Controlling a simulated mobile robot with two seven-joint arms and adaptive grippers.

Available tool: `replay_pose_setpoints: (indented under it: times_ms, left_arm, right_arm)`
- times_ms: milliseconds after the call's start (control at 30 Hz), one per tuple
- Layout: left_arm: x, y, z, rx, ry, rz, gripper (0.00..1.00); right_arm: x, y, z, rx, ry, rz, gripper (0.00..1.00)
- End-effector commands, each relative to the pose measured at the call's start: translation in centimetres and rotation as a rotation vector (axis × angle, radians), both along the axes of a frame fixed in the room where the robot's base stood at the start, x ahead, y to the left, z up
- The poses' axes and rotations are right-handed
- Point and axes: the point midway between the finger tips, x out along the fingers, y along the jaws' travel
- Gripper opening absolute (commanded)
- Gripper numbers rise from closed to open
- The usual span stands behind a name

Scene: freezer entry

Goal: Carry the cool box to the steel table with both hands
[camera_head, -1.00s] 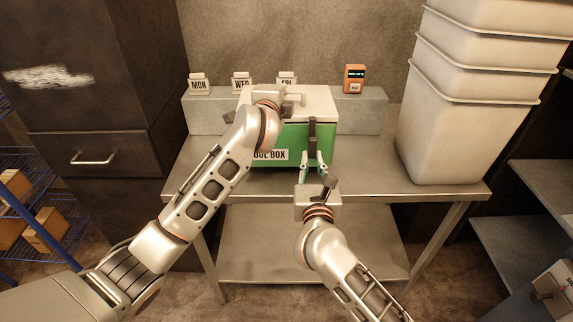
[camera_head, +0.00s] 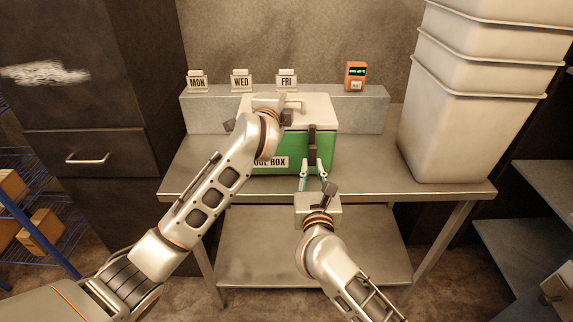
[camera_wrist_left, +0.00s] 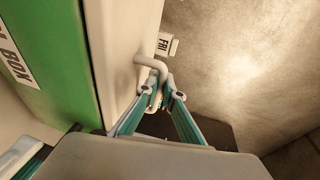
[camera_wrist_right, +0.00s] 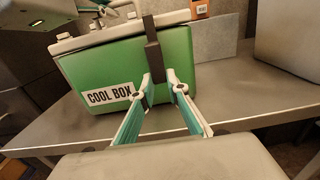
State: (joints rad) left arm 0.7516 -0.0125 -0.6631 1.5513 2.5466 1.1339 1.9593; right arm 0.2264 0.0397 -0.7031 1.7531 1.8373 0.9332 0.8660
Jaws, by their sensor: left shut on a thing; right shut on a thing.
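The cool box, a green body with a pale lid (camera_head: 312,106), is over the steel table (camera_head: 420,188) near its middle, roughly level; I cannot tell whether its base touches the top. Its "COOL BOX" label shows in the right wrist view (camera_wrist_right: 110,95). My left gripper (camera_head: 270,102) is at the lid, mostly hidden by its own wrist. In the left wrist view it is shut on the lid's white bent handle (camera_wrist_left: 152,64). My right gripper (camera_head: 313,168) is shut on the dark front latch (camera_wrist_right: 152,45), low on the box's front.
A grey ledge (camera_head: 362,110) runs along the table's back with MON (camera_head: 197,82), WED (camera_head: 241,81) and FRI (camera_head: 287,80) cards and an orange meter (camera_head: 355,76). Stacked white bins (camera_head: 450,125) stand at the right. The table's left part is clear.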

Motion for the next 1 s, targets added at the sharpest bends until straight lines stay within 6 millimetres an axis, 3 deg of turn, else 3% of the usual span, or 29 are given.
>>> replay_pose_setpoints:
  times_ms: [67,100,133,567,767,1000]
  left_arm:
    - [-0.2,-0.6,0.2,-0.004,-0.01,-0.01,0.0]
    - [-0.2,-0.5,-0.2,-0.003,0.001,-0.009,0.17]
    - [-0.2,-0.5,-0.2,-0.003,0.0,-0.009,0.24]
    - [-0.4,-0.1,-0.2,-0.001,0.001,-0.003,0.24]
    - [-2.7,0.3,0.3,-0.005,0.0,-0.003,0.24]
    - [-7.2,1.0,1.1,-0.006,0.001,-0.004,0.24]
  right_arm:
    - [0.1,0.2,0.2,-0.001,-0.012,0.004,0.0]
    - [0.0,0.1,-0.1,-0.001,-0.002,0.003,0.25]
    - [0.0,0.1,-0.1,-0.001,-0.002,0.003,0.32]
    - [0.0,0.0,-0.2,0.0,0.0,0.001,0.32]
    - [0.0,0.0,-0.2,0.0,0.0,0.0,0.32]
    - [0.0,0.0,-0.2,0.0,0.0,0.0,0.32]
